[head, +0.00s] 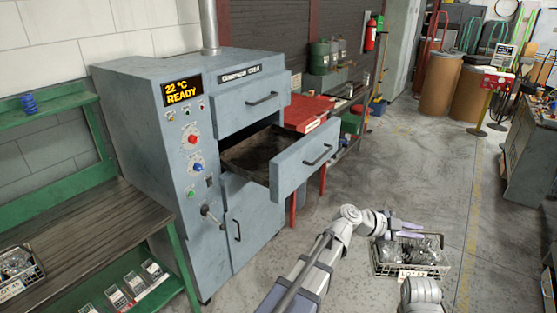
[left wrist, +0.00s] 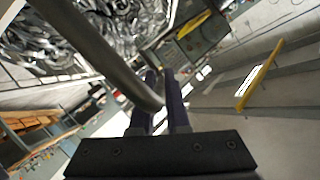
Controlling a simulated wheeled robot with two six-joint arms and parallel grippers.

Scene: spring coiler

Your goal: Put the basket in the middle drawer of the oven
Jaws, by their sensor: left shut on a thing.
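The grey-blue oven (head: 150,140) stands left of centre in the head view, its display reading 22 °C READY. Its middle drawer (head: 306,160) is pulled out; part of its dark interior (head: 250,152) shows. My left gripper (head: 398,230) is shut on the rim or handle of a wire basket (head: 402,271) with a LOT label, right of and apart from the drawer. In the left wrist view, the fingers (left wrist: 167,98) close around a dark bar of the basket (left wrist: 95,48), which holds shiny metal pieces. My right gripper is not in view; a white right-arm part shows at the bottom.
A second wire basket (head: 20,277) sits on the wooden bench (head: 90,225) at left. The upper drawer (head: 240,108) is shut. A red cabinet (head: 308,112) stands behind the open drawer. Barrels (head: 440,84) and a yellow-based post stand further back. Grey floor lies between.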

